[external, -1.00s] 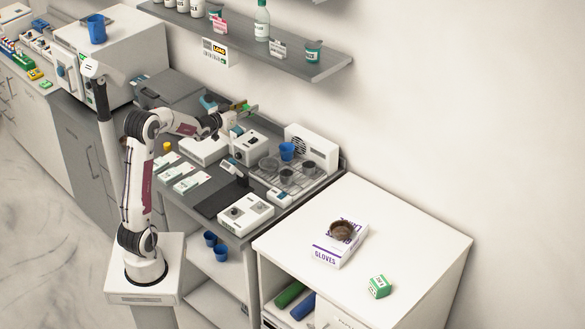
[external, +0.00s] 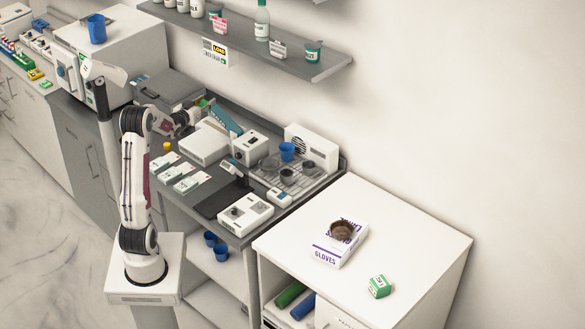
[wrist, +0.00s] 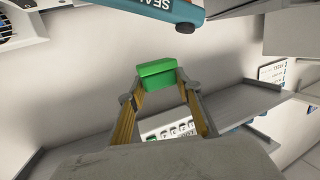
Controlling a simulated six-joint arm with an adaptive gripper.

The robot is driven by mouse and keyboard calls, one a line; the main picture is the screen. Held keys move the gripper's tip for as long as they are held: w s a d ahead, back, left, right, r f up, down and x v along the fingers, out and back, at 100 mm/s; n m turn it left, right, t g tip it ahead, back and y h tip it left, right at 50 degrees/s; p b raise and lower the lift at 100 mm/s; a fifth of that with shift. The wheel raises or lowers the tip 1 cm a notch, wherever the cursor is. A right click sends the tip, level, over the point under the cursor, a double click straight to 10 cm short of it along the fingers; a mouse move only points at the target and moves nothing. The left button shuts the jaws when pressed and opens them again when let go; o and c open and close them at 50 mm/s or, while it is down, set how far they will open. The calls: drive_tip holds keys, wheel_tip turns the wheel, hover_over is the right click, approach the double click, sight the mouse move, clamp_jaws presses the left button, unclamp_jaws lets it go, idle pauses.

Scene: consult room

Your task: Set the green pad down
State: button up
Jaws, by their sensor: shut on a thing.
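The green pad (wrist: 157,73) is a small bright green block held between my fingertips in the wrist view. My gripper (wrist: 164,92) is shut on it, with a finger at either side. In the external view a little of the green pad (external: 203,101) shows at the end of my arm, beside a grey box-shaped device and above the back of the counter. The rest of the gripper is partly hidden by my wrist there. The wrist view shows the pad clear of any surface, with the pale wall behind it.
A teal sealer (external: 225,120) is close to the right of my gripper. A grey device (external: 172,90) is behind. A white flat box (external: 204,144) lies in front. The shelf (external: 300,58) overhangs the right. The white cabinet top (external: 410,235) has free room.

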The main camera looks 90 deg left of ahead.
hover_over(209, 144)
wheel_tip(209, 144, down, 8)
idle(0.6)
drive_tip(key=shift+f, duration=3)
drive_tip(key=shift+f, duration=0.1)
drive_tip(key=shift+f, duration=1.8)
drive_tip(key=shift+f, duration=0.1)
drive_tip(key=o, duration=0.9)
drive_tip(key=shift+d, duration=0.1)
